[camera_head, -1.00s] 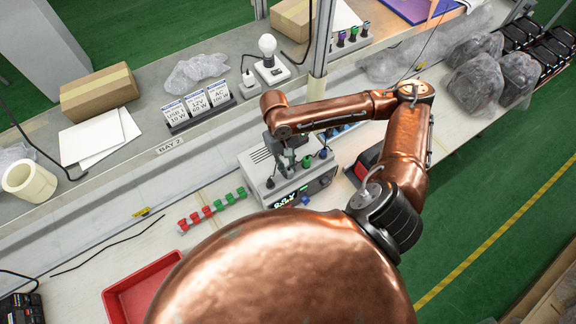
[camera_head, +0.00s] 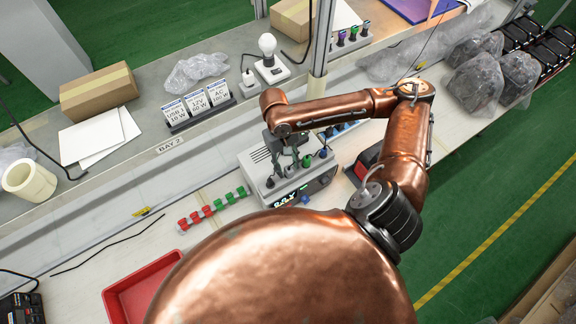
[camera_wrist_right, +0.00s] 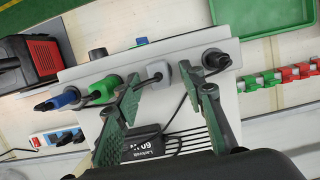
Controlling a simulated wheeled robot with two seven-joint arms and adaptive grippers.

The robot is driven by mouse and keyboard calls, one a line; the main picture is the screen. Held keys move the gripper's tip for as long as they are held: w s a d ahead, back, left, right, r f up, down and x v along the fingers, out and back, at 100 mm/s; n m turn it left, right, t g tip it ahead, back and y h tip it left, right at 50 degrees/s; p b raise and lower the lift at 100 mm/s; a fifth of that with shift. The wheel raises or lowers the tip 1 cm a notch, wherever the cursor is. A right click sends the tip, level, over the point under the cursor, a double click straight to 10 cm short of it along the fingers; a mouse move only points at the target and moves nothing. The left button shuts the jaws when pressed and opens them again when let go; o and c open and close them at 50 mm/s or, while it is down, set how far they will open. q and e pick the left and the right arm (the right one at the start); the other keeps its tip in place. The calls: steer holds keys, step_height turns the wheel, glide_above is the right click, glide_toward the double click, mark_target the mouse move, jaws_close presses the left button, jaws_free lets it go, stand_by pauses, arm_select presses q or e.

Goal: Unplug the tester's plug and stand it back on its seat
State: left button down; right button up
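The tester (camera_head: 258,165) is a pale grey box with a lit front display, standing on the bench in the head view. In the right wrist view its top face (camera_wrist_right: 110,68) carries a row of plugs: blue (camera_wrist_right: 62,98), green (camera_wrist_right: 103,88), grey (camera_wrist_right: 157,73) and black (camera_wrist_right: 214,60). My right gripper (camera_head: 290,163) is over the tester's top. In the wrist view its fingertips (camera_wrist_right: 158,78) are spread, with the grey plug between them and a gap visible on each side. A dark cable runs down past the fingers. My left gripper is out of view.
Red and green clips (camera_head: 212,208) stand in a row left of the tester. A red tray (camera_head: 140,285) is at the front left. A black-and-red device (camera_head: 366,158) is close on the right. Load cards (camera_head: 197,100) and a lamp (camera_head: 268,58) stand on the rear shelf.

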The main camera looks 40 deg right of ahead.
steer(key=v, duration=1.1)
steer(key=shift+r, duration=0.25)
